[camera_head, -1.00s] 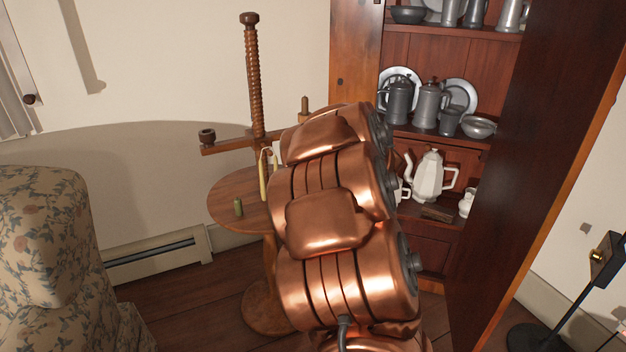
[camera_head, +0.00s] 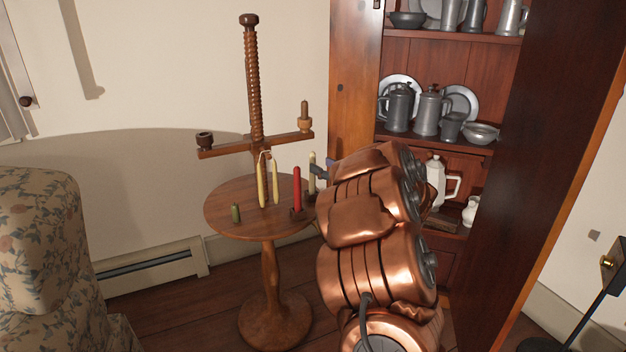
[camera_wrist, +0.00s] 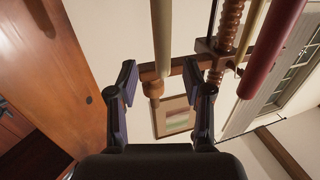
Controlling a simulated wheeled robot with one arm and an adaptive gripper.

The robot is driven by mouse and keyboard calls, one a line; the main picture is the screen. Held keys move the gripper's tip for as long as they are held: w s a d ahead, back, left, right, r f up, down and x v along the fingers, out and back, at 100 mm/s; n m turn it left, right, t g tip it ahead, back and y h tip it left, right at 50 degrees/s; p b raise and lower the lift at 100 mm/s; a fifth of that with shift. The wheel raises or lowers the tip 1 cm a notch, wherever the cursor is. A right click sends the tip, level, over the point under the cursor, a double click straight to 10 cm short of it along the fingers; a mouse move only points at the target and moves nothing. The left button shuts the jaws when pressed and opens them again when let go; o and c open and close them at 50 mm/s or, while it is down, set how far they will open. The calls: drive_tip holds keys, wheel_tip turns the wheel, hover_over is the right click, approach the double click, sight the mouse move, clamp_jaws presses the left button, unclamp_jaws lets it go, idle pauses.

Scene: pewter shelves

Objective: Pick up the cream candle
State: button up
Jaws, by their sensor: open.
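The cream candle (camera_head: 312,172) stands upright near the right edge of the round wooden table (camera_head: 224,214). In the wrist view the cream candle (camera_wrist: 162,35) lies in line with the gap between my fingertips, with its near end around tip level. My gripper (camera_wrist: 160,72) is open, one finger to each side of that line. I cannot tell whether either finger touches the candle. In the head view my gripper (camera_head: 320,171) shows only as a small dark part beside the candle, mostly hidden by my copper arm. The candle's lower part is partly covered.
A red candle (camera_head: 297,186) stands just left of the cream one. A wooden screw post (camera_head: 252,85) with a crossbar rises behind. A cupboard (camera_head: 355,75) with pewter is at right.

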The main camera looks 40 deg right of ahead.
sight(312, 176)
drive_tip(key=w+b, duration=0.1)
drive_tip(key=w, duration=0.2)
drive_tip(key=w+b, duration=0.1)
drive_tip(key=shift+w+f+b, duration=0.3)
drive_tip(key=shift+w, duration=0.1)
clamp_jaws()
